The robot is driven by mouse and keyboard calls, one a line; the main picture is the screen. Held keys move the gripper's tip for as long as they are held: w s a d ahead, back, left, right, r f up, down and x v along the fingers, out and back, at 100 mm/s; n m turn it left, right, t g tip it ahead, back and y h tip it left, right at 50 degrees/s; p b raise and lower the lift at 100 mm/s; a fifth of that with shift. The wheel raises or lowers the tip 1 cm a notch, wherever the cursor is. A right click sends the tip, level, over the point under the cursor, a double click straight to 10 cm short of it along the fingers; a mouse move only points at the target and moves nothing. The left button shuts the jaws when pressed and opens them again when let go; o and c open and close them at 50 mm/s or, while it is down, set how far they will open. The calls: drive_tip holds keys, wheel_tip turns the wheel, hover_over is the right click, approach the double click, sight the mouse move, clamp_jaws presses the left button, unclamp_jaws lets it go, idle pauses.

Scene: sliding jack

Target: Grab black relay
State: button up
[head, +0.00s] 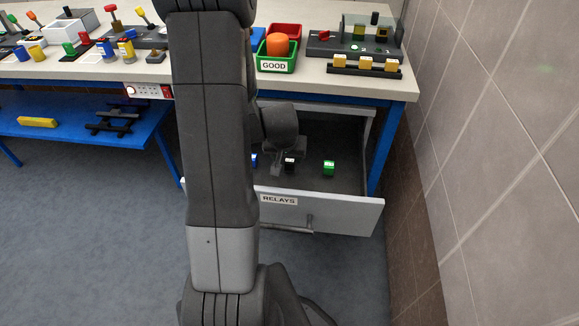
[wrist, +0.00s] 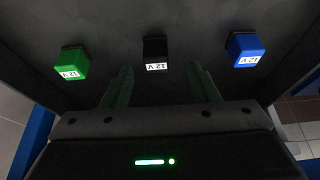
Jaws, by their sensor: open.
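The black relay (wrist: 155,51) lies on the drawer floor in the wrist view, with a white "12 V" label facing me. It also shows in the head view (head: 290,163), small, just below my gripper. My gripper (wrist: 160,85) is open and empty. In the wrist view its two fingers point toward the black relay, one to each side of its line, and the relay appears beyond the fingertips. In the head view my gripper (head: 289,160) reaches down into the open drawer, and my arm hides part of the drawer's left side.
A green relay (head: 328,168) and a blue relay (wrist: 244,50) lie on either side of the black one, with gaps between. The drawer (head: 345,210), labelled "RELAYS", is pulled out under the workbench (head: 400,90). A tiled wall (head: 500,130) stands close on the right.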

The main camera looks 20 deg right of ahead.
sight(290, 160)
drive_tip(key=shift+d+b+x, duration=0.2)
drive_tip(key=shift+b+x, duration=0.15)
drive_tip(key=shift+x, duration=1)
drive_tip(key=shift+d+b+x, duration=0.2)
drive_tip(key=shift+b+x, duration=0.1)
drive_tip(key=shift+x, duration=1.1)
drive_tip(key=shift+w+r, duration=0.1)
drive_tip(key=shift+r, duration=0.1)
drive_tip(key=c, duration=1)
